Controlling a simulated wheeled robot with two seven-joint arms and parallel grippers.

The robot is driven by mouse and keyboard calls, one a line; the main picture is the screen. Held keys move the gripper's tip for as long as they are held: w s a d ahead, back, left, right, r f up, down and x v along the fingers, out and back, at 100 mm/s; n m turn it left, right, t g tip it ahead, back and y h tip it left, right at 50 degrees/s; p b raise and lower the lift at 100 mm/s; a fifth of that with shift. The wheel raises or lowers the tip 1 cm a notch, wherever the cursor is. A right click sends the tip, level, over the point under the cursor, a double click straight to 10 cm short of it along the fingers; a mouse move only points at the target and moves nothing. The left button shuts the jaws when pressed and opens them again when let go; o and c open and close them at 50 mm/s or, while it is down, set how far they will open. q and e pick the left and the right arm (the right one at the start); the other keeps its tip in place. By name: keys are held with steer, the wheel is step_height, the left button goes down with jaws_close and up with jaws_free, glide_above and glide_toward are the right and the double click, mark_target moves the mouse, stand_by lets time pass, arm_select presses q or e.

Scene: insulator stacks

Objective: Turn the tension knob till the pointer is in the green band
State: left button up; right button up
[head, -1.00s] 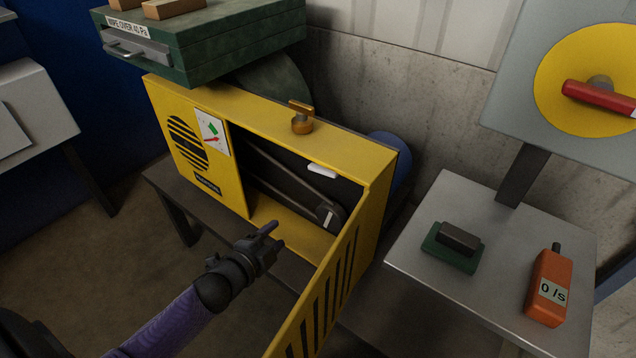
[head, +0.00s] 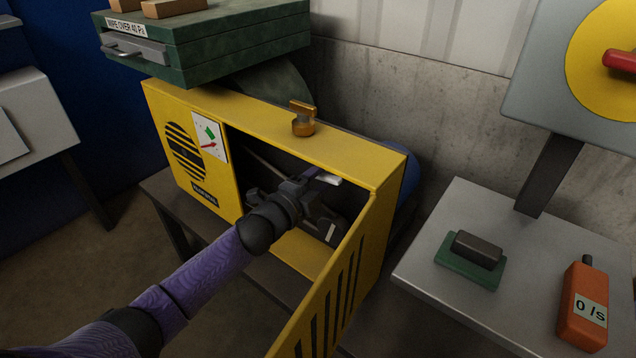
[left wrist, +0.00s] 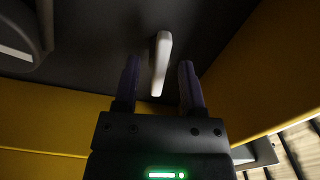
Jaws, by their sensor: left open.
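A brass T-shaped knob (head: 303,120) stands on top of the yellow cabinet (head: 345,158). The gauge (head: 221,148) on the cabinet front has a green band (head: 210,132) and a red pointer (head: 208,146), which lies below the band. My left gripper (head: 314,186) reaches through the open front into the dark interior, at a white bar handle (head: 329,179). In the left wrist view the open left fingers (left wrist: 158,78) stand either side of the white handle (left wrist: 160,62), with gaps on both sides. My right gripper is not in view.
The open slotted yellow door (head: 330,290) stands close to the right of my left arm. A belt pulley (head: 332,232) sits inside the cabinet. A grey table (head: 415,255) at right bears a green-based block (head: 470,258) and an orange handheld meter (head: 583,305).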

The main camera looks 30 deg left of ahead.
arm_select(q)
jaws_close()
